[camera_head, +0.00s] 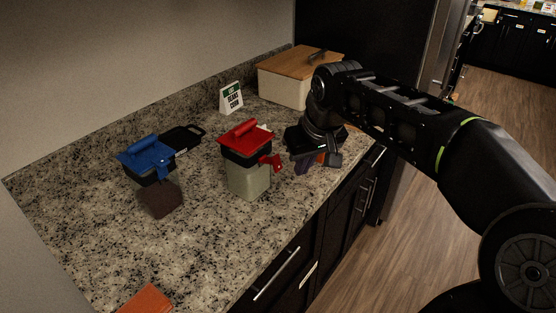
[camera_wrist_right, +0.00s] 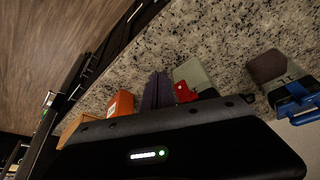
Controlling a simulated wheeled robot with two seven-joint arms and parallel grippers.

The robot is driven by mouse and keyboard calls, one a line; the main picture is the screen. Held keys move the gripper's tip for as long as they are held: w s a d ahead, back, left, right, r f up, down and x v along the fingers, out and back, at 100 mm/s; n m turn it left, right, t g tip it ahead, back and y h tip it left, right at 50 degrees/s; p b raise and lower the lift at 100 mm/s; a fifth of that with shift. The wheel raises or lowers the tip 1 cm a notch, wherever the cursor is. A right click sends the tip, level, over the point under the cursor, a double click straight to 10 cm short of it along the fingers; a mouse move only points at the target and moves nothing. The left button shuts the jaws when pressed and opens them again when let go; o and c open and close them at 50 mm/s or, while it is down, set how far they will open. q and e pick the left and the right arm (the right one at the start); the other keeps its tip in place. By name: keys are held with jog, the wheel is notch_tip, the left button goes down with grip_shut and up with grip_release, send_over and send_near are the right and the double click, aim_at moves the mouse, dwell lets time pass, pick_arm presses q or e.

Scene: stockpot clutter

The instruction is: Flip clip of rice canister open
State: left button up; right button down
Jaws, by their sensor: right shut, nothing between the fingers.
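The canister with pale, rice-like contents (camera_head: 249,181) stands upright on the counter, with a dark collar and a red lid (camera_head: 246,137). Its red clip (camera_head: 270,162) sticks out from the side facing my right gripper. In the right wrist view the clip (camera_wrist_right: 184,93) shows beside the pale canister body (camera_wrist_right: 193,75). My right gripper (camera_head: 303,165) is just right of the clip, its dark purplish fingers together and empty. I cannot tell whether a fingertip touches the clip. The fingers also show in the wrist view (camera_wrist_right: 157,90). My left gripper is out of view.
A blue-lidded canister (camera_head: 148,163) with brown contents stands to the left, near a black handled item (camera_head: 182,138). A small sign (camera_head: 231,98) and a wood-lidded box (camera_head: 284,84) are behind. The front-left counter is mostly clear.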

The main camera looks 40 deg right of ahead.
dwell(0.4)
pick_arm(q)
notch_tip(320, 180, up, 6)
jog(key=p, duration=0.6)
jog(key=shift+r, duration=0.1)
dwell(0.6)
